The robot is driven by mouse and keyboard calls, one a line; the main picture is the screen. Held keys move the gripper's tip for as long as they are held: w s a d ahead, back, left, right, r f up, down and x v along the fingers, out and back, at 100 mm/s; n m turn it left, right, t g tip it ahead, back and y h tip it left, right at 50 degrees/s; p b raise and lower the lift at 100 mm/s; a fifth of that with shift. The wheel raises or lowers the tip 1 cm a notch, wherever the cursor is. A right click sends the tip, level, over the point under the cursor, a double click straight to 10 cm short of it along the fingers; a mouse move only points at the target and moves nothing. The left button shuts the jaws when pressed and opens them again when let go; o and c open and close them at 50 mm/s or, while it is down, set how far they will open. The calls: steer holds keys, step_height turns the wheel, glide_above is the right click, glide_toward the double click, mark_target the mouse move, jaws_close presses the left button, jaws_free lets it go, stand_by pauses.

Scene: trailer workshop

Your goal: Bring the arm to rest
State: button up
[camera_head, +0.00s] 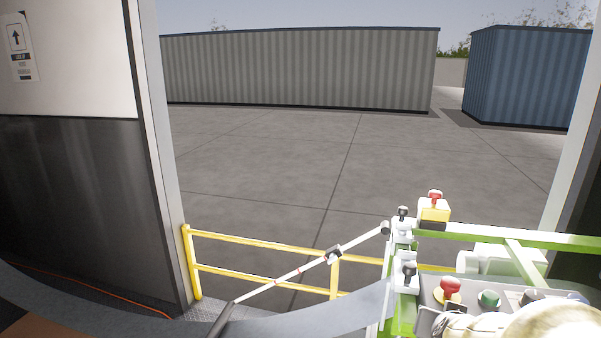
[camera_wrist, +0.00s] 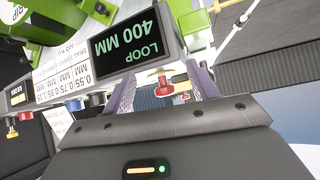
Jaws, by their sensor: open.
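My gripper (camera_wrist: 162,76) shows in the wrist view as two purple-grey fingers set apart. Nothing is held between them. Beyond the fingers is a machine panel with a dark display (camera_wrist: 138,45) reading "LOOP 400 MM" in green; it appears tilted and upside down. A red knob (camera_wrist: 164,87) shows in the gap between the fingers, and I cannot tell how far behind them it is. I cannot make out my gripper in the head view.
In the head view, a green-framed machine (camera_head: 510,238) stands at lower right, with a red button (camera_head: 450,286) and a green button (camera_head: 489,298). A pale rod (camera_head: 283,279) slants left from it. A yellow railing (camera_head: 262,245) crosses the doorway; open paving lies beyond.

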steer(key=s+a+f+n+g+y, duration=0.2)
steer(key=a+f+n+g, duration=0.1)
steer(key=a+f, duration=0.2)
steer(key=s+a+f+n+g+y, duration=0.2)
steer(key=a+f, duration=0.3)
steer(key=a, duration=0.4)
steer(key=shift+s+f+n+g+y, duration=0.15)
steer(key=shift+s+n+g+y, duration=0.15)
steer(key=shift+s+n+g, duration=0.35)
steer(key=shift+s+a, duration=0.1)
